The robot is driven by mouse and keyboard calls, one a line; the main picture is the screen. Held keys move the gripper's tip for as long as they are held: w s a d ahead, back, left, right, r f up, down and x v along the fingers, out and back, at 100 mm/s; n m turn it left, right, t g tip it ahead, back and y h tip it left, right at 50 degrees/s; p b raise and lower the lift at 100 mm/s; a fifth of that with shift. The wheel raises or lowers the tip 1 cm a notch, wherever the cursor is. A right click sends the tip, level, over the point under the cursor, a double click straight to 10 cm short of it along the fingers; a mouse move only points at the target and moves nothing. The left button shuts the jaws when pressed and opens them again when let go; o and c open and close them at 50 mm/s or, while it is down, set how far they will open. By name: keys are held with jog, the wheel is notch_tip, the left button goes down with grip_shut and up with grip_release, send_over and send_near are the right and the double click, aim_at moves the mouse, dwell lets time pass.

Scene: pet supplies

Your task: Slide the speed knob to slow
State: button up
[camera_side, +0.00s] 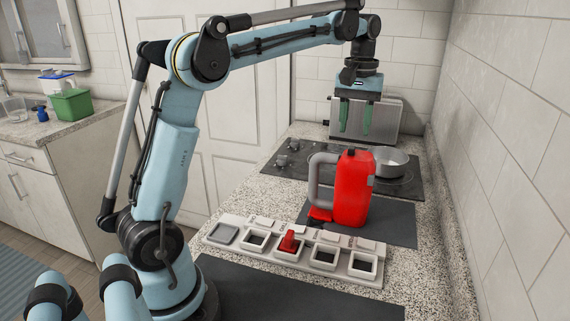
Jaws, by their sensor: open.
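A red appliance (352,190) with a grey handle (318,178) on its left side stands upright on a dark mat. I cannot make out a speed knob or its setting at this size. A small grey part (371,181) shows on the appliance's right side. My gripper (355,132) points down with green fingers apart and nothing between them. It is above and behind the appliance, in front of a grey metal box, and does not touch the appliance.
A pale organiser (228,236) with several square compartments lies in front; a small red piece (289,242) stands in its middle one. A metal pan (390,162) sits on the black cooktop (290,160). The grey metal box (385,117) is at the back. A tiled wall bounds the right.

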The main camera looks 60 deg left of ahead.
aim_at(354, 148)
notch_tip(354, 148, up, 8)
jog(key=shift+f, duration=0.2)
jog(key=shift+d, duration=0.1)
dwell(0.5)
jog(key=s+d+f+m+t, duration=0.3)
jog(key=s+d+f+m, duration=0.1)
jog(key=s+f, duration=0.3)
jog(key=s+d+f+m+t, duration=0.4)
jog(key=s+d+f, duration=0.3)
jog(key=f, duration=0.3)
jog(key=shift+s+f+m, duration=0.2)
jog(key=shift+s+m, duration=0.3)
jog(key=shift+s, duration=0.3)
